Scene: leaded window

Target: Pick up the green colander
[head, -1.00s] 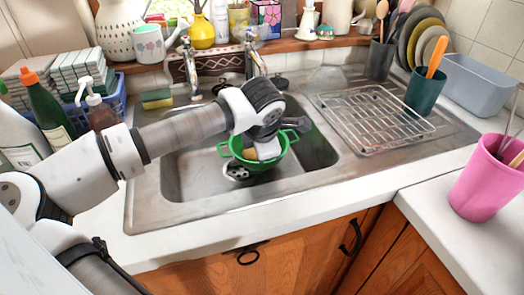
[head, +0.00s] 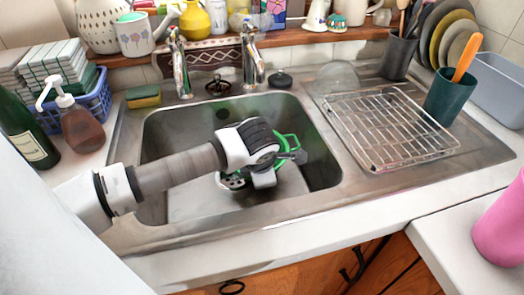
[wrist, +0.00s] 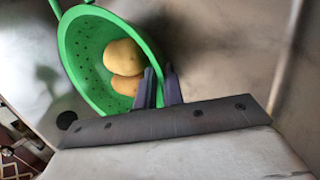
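The green colander (wrist: 88,62) sits in the sink basin, and two yellowish potatoes (wrist: 124,57) lie in it. In the head view my arm covers most of it; part of its green rim and handle (head: 293,140) shows to the right of my wrist. My gripper (wrist: 159,72) is at the colander's near right rim in the wrist view. One dark finger is inside the wall and one outside, close together with a strip of green between them. The gripper looks shut on the rim.
The steel sink (head: 325,172) has raised edges around the basin. Two taps (head: 251,62) stand behind it. A wire rack (head: 390,128) lies on the drainer at right. A soap bottle (head: 80,122) and green bottle stand at left. A pink cup (head: 502,225) is at far right.

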